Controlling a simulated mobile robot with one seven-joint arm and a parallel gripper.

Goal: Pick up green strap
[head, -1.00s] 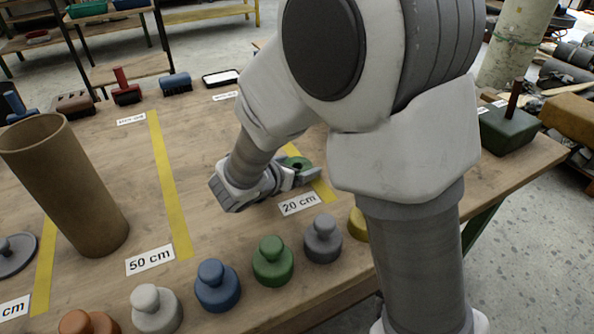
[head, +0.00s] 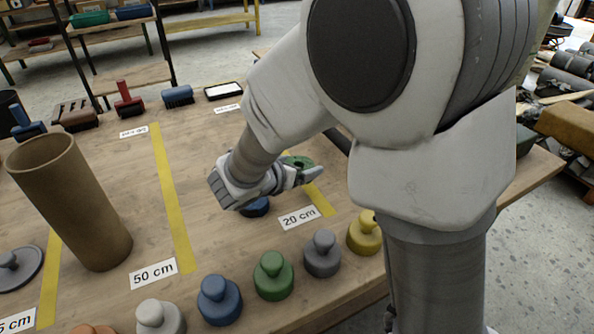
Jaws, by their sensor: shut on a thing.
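My gripper (head: 300,176) is shut on a small green strap (head: 297,162), which looks like a loop with a dark opening. It holds the strap above the table near the yellow line by the "20 cm" label (head: 300,218). The fingers and the wrist hide part of the strap. A dark blue round thing (head: 256,207) shows on the table below my gripper.
A row of knobbed weights, including green (head: 272,277), grey (head: 322,254) and yellow (head: 365,233), lines the front edge. A tall brown tube (head: 70,205) stands at left. Brushes, including a red one (head: 128,100), stand at the back. The table is clear around the long yellow line.

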